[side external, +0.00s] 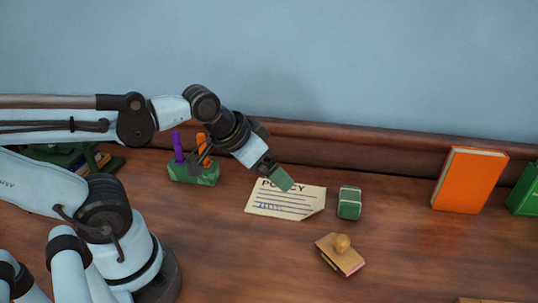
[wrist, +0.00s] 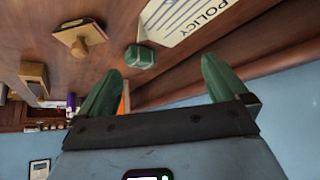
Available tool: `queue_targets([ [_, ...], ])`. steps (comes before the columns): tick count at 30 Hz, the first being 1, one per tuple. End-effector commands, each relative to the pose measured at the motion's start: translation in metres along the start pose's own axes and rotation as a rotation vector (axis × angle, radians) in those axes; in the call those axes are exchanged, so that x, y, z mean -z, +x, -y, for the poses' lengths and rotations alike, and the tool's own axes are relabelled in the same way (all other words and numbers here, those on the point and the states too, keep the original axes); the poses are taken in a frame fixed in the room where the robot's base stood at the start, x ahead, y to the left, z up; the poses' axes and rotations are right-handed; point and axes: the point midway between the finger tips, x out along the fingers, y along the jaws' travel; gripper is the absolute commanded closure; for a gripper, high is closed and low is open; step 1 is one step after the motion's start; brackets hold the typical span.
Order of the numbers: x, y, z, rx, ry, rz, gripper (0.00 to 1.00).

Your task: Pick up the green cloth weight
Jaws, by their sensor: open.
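The green cloth weight (side external: 349,203) is a small green block with a pale band, sitting on the wooden desk just right of the policy paper (side external: 262,208). In the wrist view the green weight (wrist: 139,57) lies beyond the fingertips, between them in the picture and nearer the left finger. My gripper (side external: 283,182) has green fingertips and hangs above the policy paper, left of the weight and apart from it. In the wrist view my gripper (wrist: 160,66) is open, its two fingers spread wide with nothing between them.
A stamp with a round knob (side external: 341,251) lies in front of the weight. A green holder (side external: 193,174) with purple and orange items stands behind left. An orange book (side external: 468,180) stands at the right. A raised wooden ledge (side external: 390,154) runs along the back. Desk right of the weight is clear.

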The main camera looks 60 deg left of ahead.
Motion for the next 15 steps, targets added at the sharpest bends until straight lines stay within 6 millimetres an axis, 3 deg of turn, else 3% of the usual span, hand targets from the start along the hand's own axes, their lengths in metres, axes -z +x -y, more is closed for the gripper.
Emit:
queue_targets([
  [8, 0.005, 0.006, -0.002, -0.028, -0.116, 0.015, 0.0],
  [15, 0.025, 0.034, -0.011, -0.154, -0.614, 0.095, 0.0],
])
